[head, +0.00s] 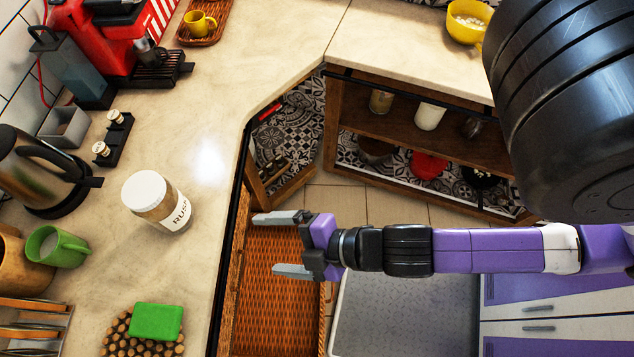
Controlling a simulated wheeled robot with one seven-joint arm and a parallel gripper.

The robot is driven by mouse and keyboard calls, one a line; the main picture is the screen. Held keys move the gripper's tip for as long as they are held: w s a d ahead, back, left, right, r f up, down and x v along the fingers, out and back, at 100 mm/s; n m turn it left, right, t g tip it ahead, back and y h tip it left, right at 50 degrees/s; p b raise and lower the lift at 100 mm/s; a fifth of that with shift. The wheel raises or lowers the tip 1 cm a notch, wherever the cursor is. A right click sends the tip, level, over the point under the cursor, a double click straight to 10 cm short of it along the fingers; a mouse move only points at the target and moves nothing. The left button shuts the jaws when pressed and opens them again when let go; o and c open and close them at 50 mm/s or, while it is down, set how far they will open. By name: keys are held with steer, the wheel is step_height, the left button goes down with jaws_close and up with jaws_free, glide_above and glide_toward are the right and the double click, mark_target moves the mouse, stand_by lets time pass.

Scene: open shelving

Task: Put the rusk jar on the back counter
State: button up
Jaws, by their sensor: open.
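The rusk jar (157,201) is a clear jar with a white lid and a label reading "RUS", the rest turned out of sight. It stands on the pale counter (215,85) at the left, near the counter's inner edge. My gripper (283,244) is open and empty, its two fingers pointing left toward the jar. It is to the right of the jar and apart from it, appearing over a woven orange basket beyond the counter edge. Which stretch of counter is the back counter is not marked; one section (415,50) runs along the top right.
Around the jar are a kettle (40,175), a green mug (57,246), a black shaker holder (112,140) and a green sponge (156,321) on a wooden trivet. A red coffee machine (105,40) stands at top left. Counter above the jar is clear.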

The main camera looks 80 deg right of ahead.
steer(key=s+d+r+m+t, duration=0.2)
steer(key=s+r+m, duration=0.5)
steer(key=r+m, duration=0.3)
steer(key=shift+s+d+m+h, duration=0.25)
steer(key=shift+s+m+h, duration=0.15)
steer(key=shift+m, duration=0.2)
